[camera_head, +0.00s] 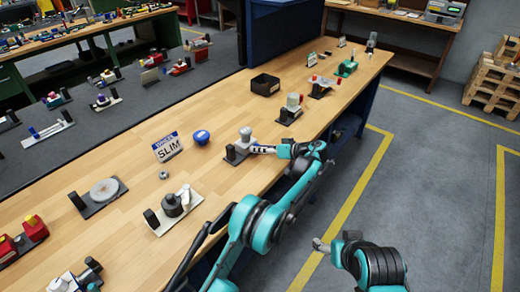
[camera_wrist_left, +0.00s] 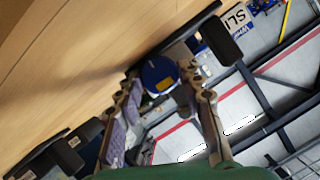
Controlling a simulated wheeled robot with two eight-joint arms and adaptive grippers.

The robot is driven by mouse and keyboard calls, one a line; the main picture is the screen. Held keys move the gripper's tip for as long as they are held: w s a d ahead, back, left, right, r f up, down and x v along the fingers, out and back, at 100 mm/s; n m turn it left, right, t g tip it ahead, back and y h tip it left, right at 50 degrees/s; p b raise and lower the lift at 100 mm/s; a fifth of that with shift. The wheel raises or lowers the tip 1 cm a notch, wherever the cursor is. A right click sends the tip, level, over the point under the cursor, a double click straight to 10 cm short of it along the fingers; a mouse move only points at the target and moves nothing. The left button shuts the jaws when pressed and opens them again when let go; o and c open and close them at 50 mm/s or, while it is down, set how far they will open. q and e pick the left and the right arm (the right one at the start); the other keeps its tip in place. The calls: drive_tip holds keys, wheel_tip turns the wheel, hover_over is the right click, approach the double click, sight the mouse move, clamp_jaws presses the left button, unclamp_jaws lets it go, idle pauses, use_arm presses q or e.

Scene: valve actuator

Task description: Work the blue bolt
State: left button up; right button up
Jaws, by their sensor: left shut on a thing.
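A round blue bolt end (camera_wrist_left: 158,75) with a yellow patch sits between the fingers of my left gripper (camera_wrist_left: 160,92) in the left wrist view. The fingers are shut on it from both sides. In the head view, my left gripper (camera_head: 262,149) reaches in from the right at the table's front edge, against a small fixture with a grey knob (camera_head: 245,134) and a dark base. The gripper hides most of the bolt there. My right gripper (camera_head: 321,244) is low over the floor, away from the table, and its jaws are too small to read.
A black bin (camera_head: 265,84) stands farther back. Other fixtures, such as one with a grey disc (camera_head: 104,190), line the wooden table.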

use_arm(q)
drive_tip(key=shift+m, duration=0.4)
drive_tip(key=o, duration=1.2)
drive_tip(key=shift+c, duration=0.2)
